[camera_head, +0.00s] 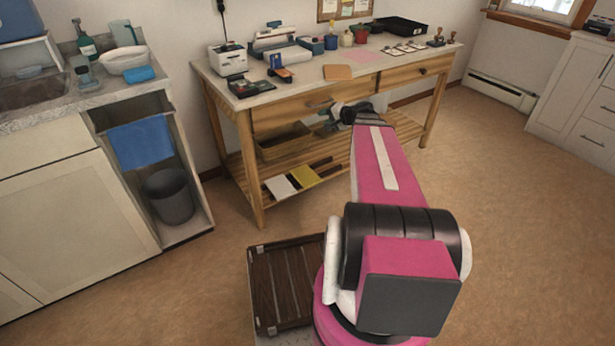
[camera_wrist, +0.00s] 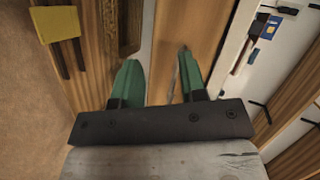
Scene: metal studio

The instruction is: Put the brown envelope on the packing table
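The packing table (camera_head: 300,84) is a wooden table with a pale top, two drawers and a slatted lower shelf. A flat tan-brown piece (camera_head: 337,72) lies near its front edge; it looks like an envelope, but I cannot tell for sure. My gripper (camera_head: 332,116) is in front of the table, below the top, close to the left drawer's handle (camera_head: 320,104). In the wrist view its two green fingers (camera_wrist: 158,84) are apart, with nothing clearly held between them. The wooden drawer front (camera_wrist: 195,35) is just beyond the fingertips.
The tabletop holds a label printer (camera_head: 228,59), a pink sheet (camera_head: 354,56), a black tray (camera_head: 401,26) and small items. A sink counter (camera_head: 60,105) stands left. The floor at right is clear.

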